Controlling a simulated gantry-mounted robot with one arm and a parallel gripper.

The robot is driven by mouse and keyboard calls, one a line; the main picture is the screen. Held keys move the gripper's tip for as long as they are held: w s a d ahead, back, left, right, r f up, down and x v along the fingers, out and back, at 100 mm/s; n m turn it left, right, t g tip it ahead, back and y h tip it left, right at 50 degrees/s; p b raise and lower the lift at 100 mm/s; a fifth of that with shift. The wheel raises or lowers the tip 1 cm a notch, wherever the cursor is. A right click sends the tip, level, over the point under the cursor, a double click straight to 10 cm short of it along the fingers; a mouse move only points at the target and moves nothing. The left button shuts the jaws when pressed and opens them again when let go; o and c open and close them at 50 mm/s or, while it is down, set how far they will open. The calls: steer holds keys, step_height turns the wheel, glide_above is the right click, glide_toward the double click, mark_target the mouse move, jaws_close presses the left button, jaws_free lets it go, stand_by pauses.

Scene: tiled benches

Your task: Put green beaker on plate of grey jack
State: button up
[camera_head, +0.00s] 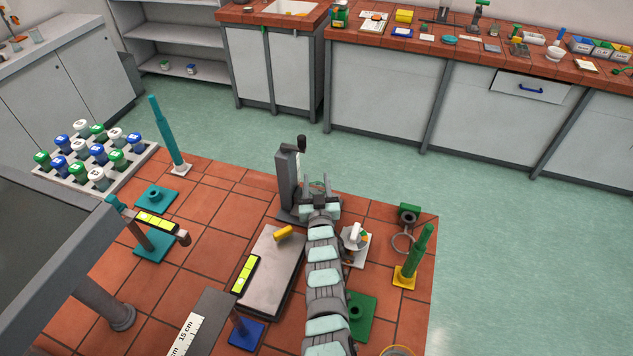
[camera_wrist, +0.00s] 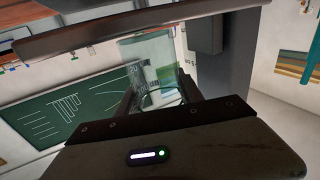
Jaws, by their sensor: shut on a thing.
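My gripper (camera_head: 318,188) is at the far edge of the tiled bench, just right of a tall grey upright device (camera_head: 288,178) with a black knob on top. This may be the grey jack; its plate is not clearly seen. In the wrist view, my gripper (camera_wrist: 158,94) is shut on a clear, green-tinted beaker (camera_wrist: 148,58) with printed marks. The beaker is mostly hidden by my gripper in the head view. In the wrist view, a dark bar (camera_wrist: 100,32) crosses in front of the beaker's far end, and a grey block (camera_wrist: 204,32) is close on its right.
A grey slab (camera_head: 262,290) with a yellow cylinder (camera_head: 284,233) lies left of my arm. A white device (camera_head: 355,238), ring stand (camera_head: 408,216) and green post (camera_head: 418,250) stand to the right. A teal post (camera_head: 168,135) and rack of jars (camera_head: 72,172) are left.

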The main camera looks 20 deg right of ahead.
steer(key=shift+f, duration=0.25)
steer(key=o, duration=1.4)
steer(key=shift+r, duration=0.15)
steer(key=shift+s+r+p, duration=0.1)
steer(key=shift+r+p, duration=0.15)
steer(key=shift+p, duration=0.1)
steer(key=shift+s+p, duration=0.25)
steer(key=shift+p, duration=0.25)
steer(key=shift+f+p+v, duration=0.15)
steer(key=shift+p+v, duration=2.45)
steer(key=shift+v, duration=0.25)
steer(key=shift+f+p+v, duration=0.1)
steer(key=shift+p+v, duration=2.5)
steer(key=shift+v, duration=0.25)
